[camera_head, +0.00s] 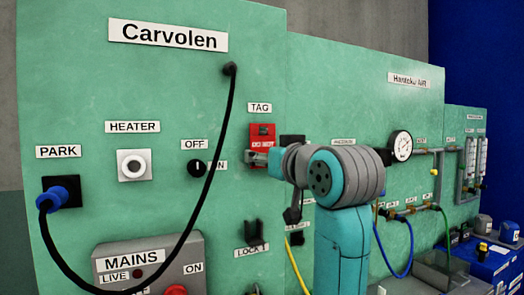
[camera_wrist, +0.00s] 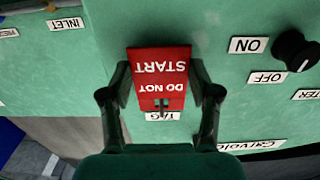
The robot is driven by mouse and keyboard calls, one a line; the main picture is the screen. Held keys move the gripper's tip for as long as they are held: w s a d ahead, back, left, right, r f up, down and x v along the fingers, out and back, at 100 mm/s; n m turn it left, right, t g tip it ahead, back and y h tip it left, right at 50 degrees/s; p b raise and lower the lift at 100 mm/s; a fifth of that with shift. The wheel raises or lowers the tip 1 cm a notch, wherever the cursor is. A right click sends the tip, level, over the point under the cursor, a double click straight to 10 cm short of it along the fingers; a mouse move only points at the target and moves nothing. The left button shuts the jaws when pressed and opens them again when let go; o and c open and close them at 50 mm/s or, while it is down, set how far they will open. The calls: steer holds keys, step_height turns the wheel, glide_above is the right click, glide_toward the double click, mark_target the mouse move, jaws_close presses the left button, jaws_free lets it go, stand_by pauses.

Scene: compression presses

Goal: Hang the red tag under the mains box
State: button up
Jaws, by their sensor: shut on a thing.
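The red tag (camera_head: 260,133), lettered "DO NOT START", is at the green Carvolen panel just below the TAG label (camera_head: 261,107). In the wrist view the tag (camera_wrist: 161,65) appears upside down, with a small slot and peg near its label end. My gripper (camera_wrist: 160,80) is shut on the tag, one finger at each side edge. In the head view my gripper (camera_head: 259,157) covers the tag's lower part. The grey mains box (camera_head: 190,252) is at the lower left of the same panel, with a LIVE lamp and a red knob. Its underside is out of view.
A black cable (camera_head: 224,130) loops down from the panel top, across the mains box front, to the blue PARK plug (camera_head: 58,197). An OFF/ON knob (camera_head: 196,168) lies left of the tag. A black LOCK holder (camera_head: 254,232) is below it.

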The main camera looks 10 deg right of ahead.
steer(key=shift+r, duration=0.2)
steer(key=shift+v, duration=2.55)
steer(key=shift+v, duration=2.5)
steer(key=shift+f, duration=0.1)
